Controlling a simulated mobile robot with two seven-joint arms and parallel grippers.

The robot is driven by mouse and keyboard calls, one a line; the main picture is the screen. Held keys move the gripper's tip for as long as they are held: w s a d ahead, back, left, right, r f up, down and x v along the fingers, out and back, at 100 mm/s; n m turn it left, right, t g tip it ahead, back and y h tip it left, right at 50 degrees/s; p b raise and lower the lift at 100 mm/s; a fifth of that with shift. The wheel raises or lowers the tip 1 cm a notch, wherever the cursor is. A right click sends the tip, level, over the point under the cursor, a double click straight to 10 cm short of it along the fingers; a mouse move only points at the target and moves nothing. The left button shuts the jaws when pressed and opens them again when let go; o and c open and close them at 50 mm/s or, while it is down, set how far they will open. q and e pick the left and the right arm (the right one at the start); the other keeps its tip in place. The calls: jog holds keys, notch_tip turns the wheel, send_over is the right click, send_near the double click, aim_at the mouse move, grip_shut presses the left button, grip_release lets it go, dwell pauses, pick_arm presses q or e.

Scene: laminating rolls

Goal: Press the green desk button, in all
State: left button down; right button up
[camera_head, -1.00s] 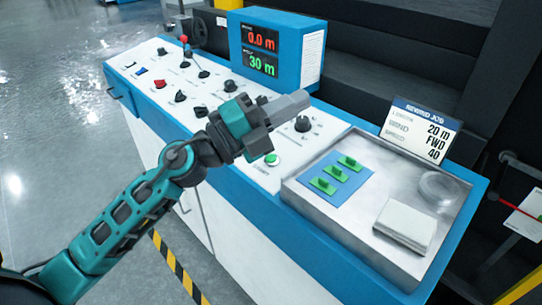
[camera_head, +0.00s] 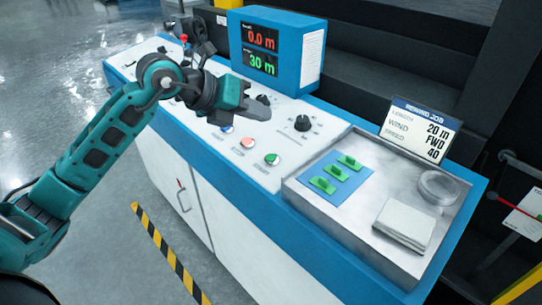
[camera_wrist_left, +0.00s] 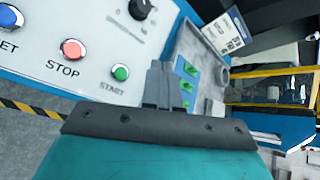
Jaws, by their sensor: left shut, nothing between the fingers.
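The green desk button (camera_head: 272,159) sits on the white sloping panel, at the right end of a row with a red button (camera_head: 247,142) and a blue button (camera_head: 226,128). In the left wrist view the green button (camera_wrist_left: 121,72) is labelled START, the red one (camera_wrist_left: 74,49) STOP. My left gripper (camera_head: 268,108) is shut and empty, held above the panel, up and left of the green button and apart from it. In the left wrist view its fingers (camera_wrist_left: 158,84) point just right of the green button. My right gripper is not in view.
A display box (camera_head: 275,50) reads 0.0 m and 30 m. A black knob (camera_head: 302,123) stands on the panel near the gripper. A metal tray (camera_head: 390,190) to the right holds a blue pad with green clips. A job sign (camera_head: 422,130) stands behind it.

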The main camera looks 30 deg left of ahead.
pick_arm(q)
jog(key=shift+f, duration=0.15)
jog(key=b, duration=0.6)
send_over(271, 158)
jog(key=s+a, duration=0.1)
notch_tip(271, 158, down, 8)
jog(key=shift+s+a+r, duration=0.1)
jog(key=shift+s+r, duration=0.05)
jog(key=shift+f, duration=0.4)
dwell(1.0)
jog(key=shift+w+f+b, duration=0.2)
jog(key=shift+f+b, duration=0.2)
